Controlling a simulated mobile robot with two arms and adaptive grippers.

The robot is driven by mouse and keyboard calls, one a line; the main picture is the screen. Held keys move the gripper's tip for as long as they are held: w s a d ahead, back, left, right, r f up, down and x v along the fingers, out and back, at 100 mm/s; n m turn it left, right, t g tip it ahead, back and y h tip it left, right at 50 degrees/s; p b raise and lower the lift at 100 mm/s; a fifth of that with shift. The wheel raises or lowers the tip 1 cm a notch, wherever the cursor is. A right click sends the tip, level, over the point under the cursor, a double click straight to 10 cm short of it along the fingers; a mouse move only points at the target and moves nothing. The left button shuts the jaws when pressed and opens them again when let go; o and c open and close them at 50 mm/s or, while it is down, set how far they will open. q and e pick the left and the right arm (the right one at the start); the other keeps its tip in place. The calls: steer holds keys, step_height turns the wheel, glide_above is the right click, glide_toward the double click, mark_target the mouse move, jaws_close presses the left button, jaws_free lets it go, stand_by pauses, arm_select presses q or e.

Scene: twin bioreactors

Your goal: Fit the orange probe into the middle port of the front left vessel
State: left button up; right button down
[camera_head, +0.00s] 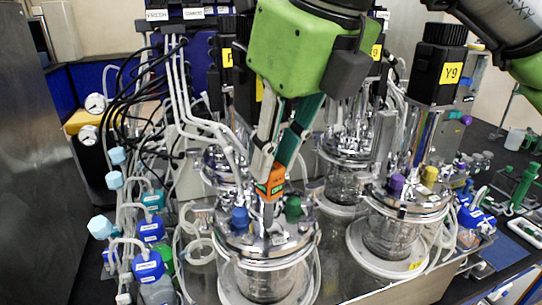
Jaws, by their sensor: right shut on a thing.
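The orange probe (271,181) is held between the fingertips of my right gripper (274,168), which reaches down from the top middle with its green body above. The probe is directly over the lid of the front left vessel (266,278), a glass vessel with a metal head plate. The probe's lower end is hidden among the lid fittings, so I cannot tell whether it is in the middle port. A blue cap (240,218) is left of the probe on the lid and a green cap (293,207) is right of it. My left gripper does not show.
The front right vessel (388,240) carries purple and yellow caps and a black motor marked Y9 (438,70). Tubes and blue-capped bottles (148,266) crowd the left side. More vessels stand behind. A green rack (522,185) is on the right bench.

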mark_target(278, 195)
steer(key=shift+s+d+f+g+h, duration=0.1)
steer(key=shift+d+f+h, duration=0.05)
steer(key=shift+f, duration=0.35)
steer(key=shift+s+d+f+g+h, duration=0.1)
steer(key=shift+s+f, duration=0.05)
steer(key=shift+f, duration=0.4)
steer(key=shift+s+d+f+g+h, duration=0.1)
steer(key=shift+d+f+h, duration=0.05)
steer(key=shift+f, duration=0.35)
steer(key=shift+r+p, duration=0.3)
steer(key=shift+r, duration=0.05)
steer(key=shift+w+r+p, duration=0.3)
steer(key=shift+r+p, duration=0.1)
steer(key=shift+r, duration=0.1)
steer(key=shift+w+r+p, duration=0.25)
steer(key=shift+r+p, duration=0.15)
steer(key=shift+r, duration=0.05)
steer(key=shift+d+r, duration=0.1)
steer(key=shift+d, duration=0.05)
